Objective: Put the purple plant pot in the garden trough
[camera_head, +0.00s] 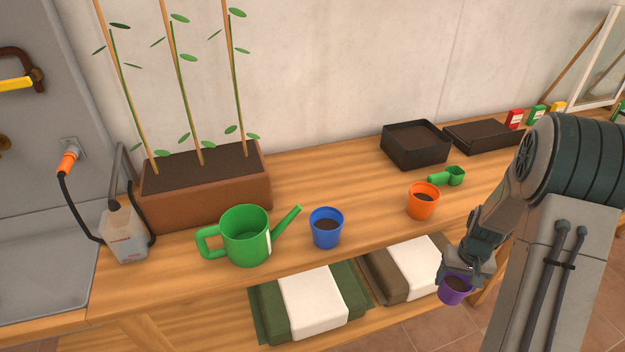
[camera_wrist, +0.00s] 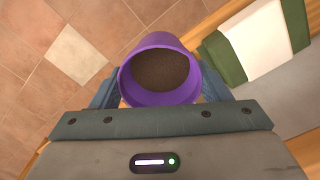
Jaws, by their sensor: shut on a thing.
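The purple plant pot (camera_head: 455,290), filled with dark soil, is held in my gripper (camera_head: 462,274) in front of the bench's front edge, at the lower right of the head view. In the wrist view the purple pot (camera_wrist: 160,70) sits between the fingers of my gripper (camera_wrist: 160,88), its soil surface facing the camera. The garden trough (camera_head: 207,195) is a brown rectangular planter with dark soil and several tall canes with green leaves, at the back left of the bench. My gripper is far to the right of the trough and lower.
A green watering can (camera_head: 246,236), a blue pot (camera_head: 326,228) and an orange pot (camera_head: 422,201) stand on the bench (camera_head: 330,183). Black trays (camera_head: 415,146) are at the back right. Sacks lie below.

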